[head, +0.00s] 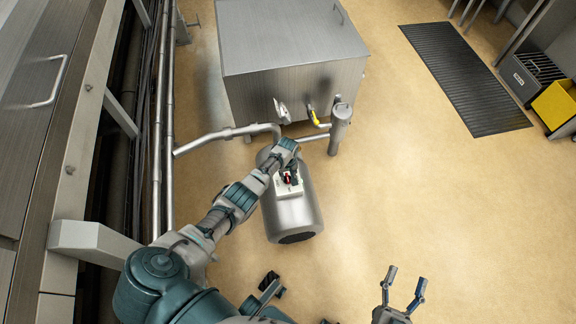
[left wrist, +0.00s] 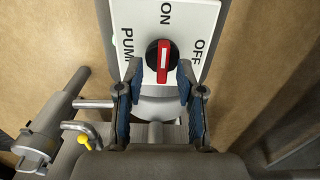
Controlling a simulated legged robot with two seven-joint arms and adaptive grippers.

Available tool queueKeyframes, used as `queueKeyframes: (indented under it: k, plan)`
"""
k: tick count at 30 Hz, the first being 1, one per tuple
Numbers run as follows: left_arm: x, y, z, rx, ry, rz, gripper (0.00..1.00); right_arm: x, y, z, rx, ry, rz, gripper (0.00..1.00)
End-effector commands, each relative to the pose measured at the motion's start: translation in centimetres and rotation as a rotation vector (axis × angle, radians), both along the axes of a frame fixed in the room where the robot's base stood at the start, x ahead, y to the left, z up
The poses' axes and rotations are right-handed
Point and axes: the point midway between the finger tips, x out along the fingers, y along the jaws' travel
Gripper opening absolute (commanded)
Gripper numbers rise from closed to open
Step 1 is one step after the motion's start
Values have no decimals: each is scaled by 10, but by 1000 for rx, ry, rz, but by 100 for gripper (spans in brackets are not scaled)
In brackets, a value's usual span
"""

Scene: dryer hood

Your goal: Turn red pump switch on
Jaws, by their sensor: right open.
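The red pump switch (left wrist: 163,60) is a red handle with a white stripe on a black round base. It sits on a white plate (left wrist: 140,25) marked ON, OFF and PUMP. In the left wrist view the handle stands upright, its upper end towards ON; OFF is to its right. In the head view the switch (head: 287,178) is on the grey pump (head: 295,210). My left gripper (left wrist: 159,68) is open, one finger on each side of the handle's lower end, with small gaps. Contact is not clear. My right gripper (head: 405,278) is open and empty over the floor.
A steel box (head: 290,50) stands behind the pump. Pipes and a yellow valve handle (head: 314,117) lie between them, with a steel cylinder (head: 340,125) at right. Steel panels and pipes line the left side. The floor right of the pump is clear.

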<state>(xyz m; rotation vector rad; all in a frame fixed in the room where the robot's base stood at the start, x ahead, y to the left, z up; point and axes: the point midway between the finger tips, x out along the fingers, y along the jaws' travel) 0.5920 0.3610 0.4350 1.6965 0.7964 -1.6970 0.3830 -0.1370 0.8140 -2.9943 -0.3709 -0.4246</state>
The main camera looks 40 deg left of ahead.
Motion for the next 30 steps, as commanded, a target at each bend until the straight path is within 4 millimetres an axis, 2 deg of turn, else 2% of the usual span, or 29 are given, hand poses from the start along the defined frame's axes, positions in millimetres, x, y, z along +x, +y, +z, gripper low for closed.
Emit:
queueKeyframes:
  k: [4, 12, 16, 21, 30]
  plan:
    - [-1, 1, 18, 2, -3, -1, 38, 0, 0, 0, 0, 1, 0, 64]
    - [1, 2, 74, 2, -5, 0, 38, 0, 1, -1, 1, 1, 0, 64]
    - [1, 2, 94, 1, -3, 0, 38, 0, 1, -1, 1, 1, 0, 64]
    - [1, 2, 106, 0, -3, -1, 38, 0, 1, -1, 0, 2, 0, 64]
    - [1, 2, 107, 1, -2, 0, 38, 2, 1, -2, 1, 4, 1, 64]
